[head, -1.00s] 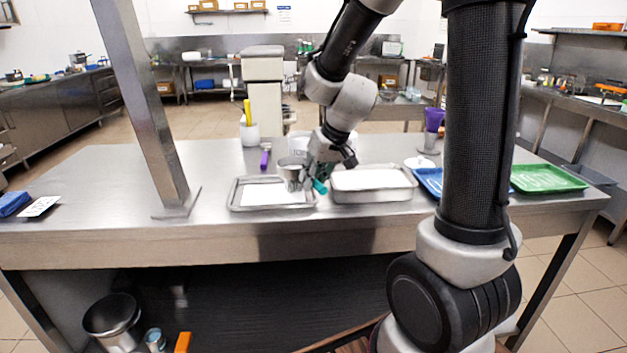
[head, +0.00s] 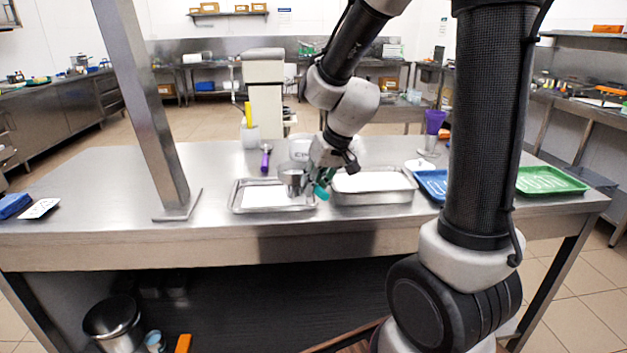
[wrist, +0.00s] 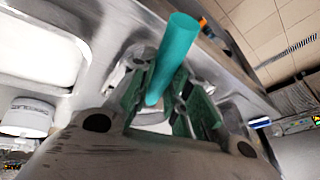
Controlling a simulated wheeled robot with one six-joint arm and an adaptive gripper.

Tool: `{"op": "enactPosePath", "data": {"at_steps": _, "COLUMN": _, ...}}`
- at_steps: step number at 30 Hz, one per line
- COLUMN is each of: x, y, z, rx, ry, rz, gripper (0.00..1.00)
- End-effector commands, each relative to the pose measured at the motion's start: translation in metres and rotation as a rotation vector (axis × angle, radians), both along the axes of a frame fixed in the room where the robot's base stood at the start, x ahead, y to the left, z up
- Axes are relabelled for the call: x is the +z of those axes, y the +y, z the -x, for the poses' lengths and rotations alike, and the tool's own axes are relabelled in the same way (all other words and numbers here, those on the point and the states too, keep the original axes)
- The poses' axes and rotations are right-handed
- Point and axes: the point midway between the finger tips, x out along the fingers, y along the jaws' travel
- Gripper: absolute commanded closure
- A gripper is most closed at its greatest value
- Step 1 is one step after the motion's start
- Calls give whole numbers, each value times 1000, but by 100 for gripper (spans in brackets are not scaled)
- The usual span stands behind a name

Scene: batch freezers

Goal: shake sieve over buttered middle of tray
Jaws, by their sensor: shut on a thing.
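The sieve, a small grey metal cup (head: 292,177) with a teal handle (head: 321,191), is held above the right part of the left tray. My gripper (head: 318,178) is shut on the teal handle, which also shows between the green-padded fingers in the wrist view (wrist: 172,62). The left tray (head: 236,200) is shallow metal with a white sheet-like surface inside. I cannot make out butter on it, nor any powder falling. The sieve cup is mostly hidden in the wrist view.
A deeper metal pan (head: 372,197) with white contents stands just right of the tray. A blue tray (head: 432,184) and a green tray (head: 548,181) lie farther right. A metal post (head: 150,110) rises on the left.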

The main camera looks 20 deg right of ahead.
Motion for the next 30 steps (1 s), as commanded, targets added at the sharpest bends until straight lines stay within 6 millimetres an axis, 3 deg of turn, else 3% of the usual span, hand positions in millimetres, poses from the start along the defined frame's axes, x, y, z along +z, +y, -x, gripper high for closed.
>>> {"op": "enactPosePath", "data": {"at_steps": 3, "x": 0, "y": 2, "z": 4, "rx": 0, "ry": -1, "rz": 0, "gripper": 100}}
{"op": "enactPosePath", "data": {"at_steps": 12, "x": 0, "y": -9, "z": -27, "rx": -1, "ry": -1, "rz": 0, "gripper": 100}}
{"op": "enactPosePath", "data": {"at_steps": 21, "x": 0, "y": 2, "z": 6, "rx": 1, "ry": -1, "rz": 0, "gripper": 100}}
{"op": "enactPosePath", "data": {"at_steps": 30, "x": 4, "y": 2, "z": 6, "rx": 0, "ry": -2, "rz": 0, "gripper": 100}}
